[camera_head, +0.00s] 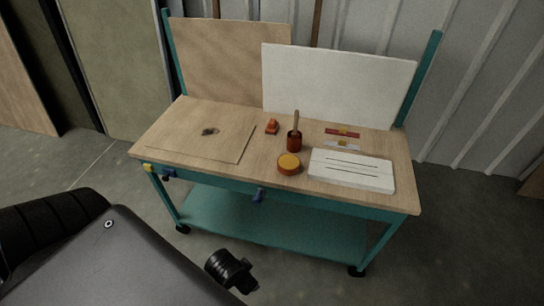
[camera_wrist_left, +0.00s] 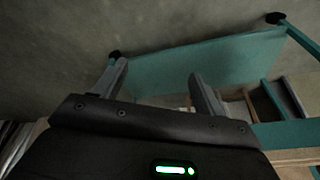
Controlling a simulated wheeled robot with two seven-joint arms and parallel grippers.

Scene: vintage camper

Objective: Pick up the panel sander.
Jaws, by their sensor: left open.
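A small orange-red object with a raised top (camera_head: 272,127), which may be the panel sander, sits on the wooden top of the teal workbench (camera_head: 236,170), behind the middle. It is too small to be sure. My left gripper (camera_wrist_left: 158,70) shows in the left wrist view, with its two grey fingers spread and nothing seen between them. Beyond the fingers are the teal lower shelf and the floor. No sander shows in that view. My right gripper is not in view.
A dark red pot (camera_head: 294,142) with a wooden handle and a yellow-topped round tin (camera_head: 289,163) stand nearby. A white slotted panel (camera_head: 351,170) lies right, a thin wooden board (camera_head: 225,142) left. Red (camera_head: 343,132) and pale (camera_head: 342,146) strips lie behind. Upright boards back the bench.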

